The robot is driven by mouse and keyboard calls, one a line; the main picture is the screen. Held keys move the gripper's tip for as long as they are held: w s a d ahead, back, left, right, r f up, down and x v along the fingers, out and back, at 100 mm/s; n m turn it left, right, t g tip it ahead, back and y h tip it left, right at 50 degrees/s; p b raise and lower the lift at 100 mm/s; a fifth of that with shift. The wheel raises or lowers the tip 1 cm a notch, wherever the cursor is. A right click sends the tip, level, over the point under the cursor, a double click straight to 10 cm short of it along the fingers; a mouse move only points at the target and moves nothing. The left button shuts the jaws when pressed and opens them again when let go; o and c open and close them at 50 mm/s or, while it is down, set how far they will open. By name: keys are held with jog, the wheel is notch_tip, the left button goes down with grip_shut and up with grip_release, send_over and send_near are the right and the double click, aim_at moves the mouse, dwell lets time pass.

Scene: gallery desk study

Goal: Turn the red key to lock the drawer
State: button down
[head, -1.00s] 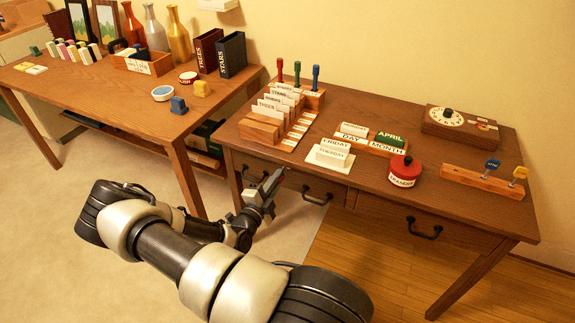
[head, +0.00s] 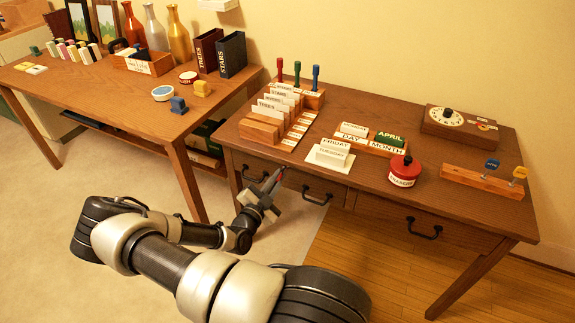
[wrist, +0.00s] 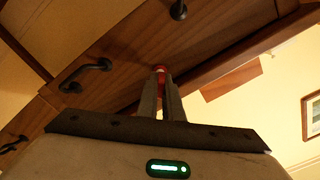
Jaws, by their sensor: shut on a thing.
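The red key (wrist: 160,68) shows as a small red piece between my fingertips in the wrist view, against the wooden drawer front (wrist: 125,75). In the head view only a speck of red shows at the fingertips. My gripper (head: 275,180) is at the desk's drawer front, between two dark handles; it also shows in the wrist view (wrist: 161,78). It is shut on the red key. The fingers hide most of the key and any keyhole, so I cannot tell the bolt's state.
Dark handles (head: 318,196) stick out of the drawer fronts close to my gripper. A second table (head: 130,95) stands at left.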

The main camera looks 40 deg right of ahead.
jog(key=n, duration=0.3)
jog(key=shift+n, duration=1.5)
jog(key=n, duration=0.3)
jog(key=shift+s+b, duration=0.1)
jog(key=shift+b, duration=0.25)
